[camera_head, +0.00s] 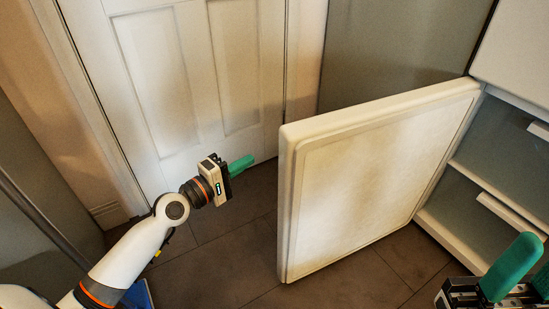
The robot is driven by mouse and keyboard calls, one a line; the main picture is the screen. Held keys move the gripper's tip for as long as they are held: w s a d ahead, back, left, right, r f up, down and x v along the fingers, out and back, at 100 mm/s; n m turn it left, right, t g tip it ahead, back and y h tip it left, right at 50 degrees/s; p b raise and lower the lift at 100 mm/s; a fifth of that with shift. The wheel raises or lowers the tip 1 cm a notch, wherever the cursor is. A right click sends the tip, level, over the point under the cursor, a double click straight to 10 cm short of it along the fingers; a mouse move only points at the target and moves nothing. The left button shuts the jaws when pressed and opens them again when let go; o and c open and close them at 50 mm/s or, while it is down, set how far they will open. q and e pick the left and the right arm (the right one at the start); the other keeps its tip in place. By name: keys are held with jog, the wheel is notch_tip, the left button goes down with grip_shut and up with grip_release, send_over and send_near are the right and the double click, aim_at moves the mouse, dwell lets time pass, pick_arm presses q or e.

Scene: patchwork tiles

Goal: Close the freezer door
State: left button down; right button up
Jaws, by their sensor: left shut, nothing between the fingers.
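The freezer door (370,165) is a thick white panel standing wide open. Its inner face is turned toward me and to the right. Its hinge side meets the freezer (437,228) at the right; its free edge points left toward me. The freezer's interior with pale shelf or drawer fronts is exposed. My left gripper (241,165), with green fingers, is shut and empty, left of the door's free edge and apart from it. My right gripper (527,272) is at the bottom right corner, in front of the freezer opening, its green fingers apart; it is partly cut off.
A white panelled room door (185,75) stands behind my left gripper. A grey panel (400,45) rises behind the freezer door. Dark floor tiles (235,265) are clear between my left arm and the freezer door. A blue object (138,296) shows at the bottom left.

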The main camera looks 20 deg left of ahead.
pick_arm(q)
jog(key=w+d+b, duration=0.1)
jog(key=w+d, duration=0.3)
jog(key=d, duration=0.2)
jog(key=shift+w+d+b, duration=0.25)
jog(key=shift+w+b, duration=0.05)
jog(key=shift+w, duration=0.05)
